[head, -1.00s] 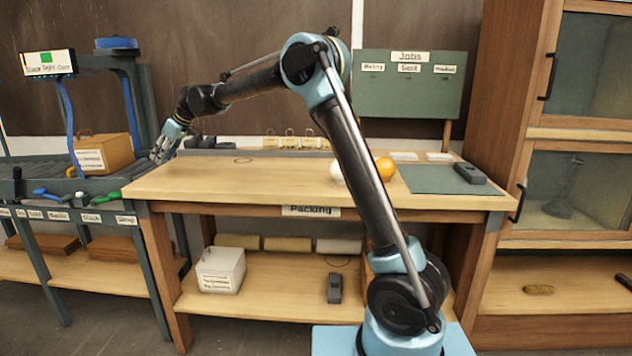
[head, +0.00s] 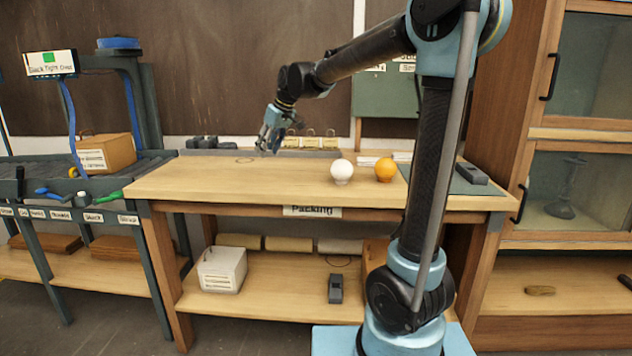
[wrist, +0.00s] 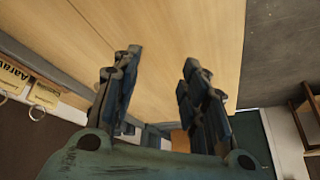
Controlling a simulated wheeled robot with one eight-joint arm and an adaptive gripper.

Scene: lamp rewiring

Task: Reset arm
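My gripper (head: 268,143) is above the back part of the packing bench (head: 220,183), left of the bulbs in the head view. In the wrist view my gripper (wrist: 160,90) has its two fingers well apart, with nothing between them. My arm rises from its base at the lower right and reaches left and down. A white bulb (head: 342,171) and an orange bulb (head: 385,169) stand on the bench, apart from my gripper.
A dark green mat (head: 455,181) with a dark grey device (head: 471,173) lies at the bench's right. A cardboard box (head: 105,153) sits on the rack at left. A white box (head: 221,269) stands on the lower shelf. The bench's left part is mostly clear.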

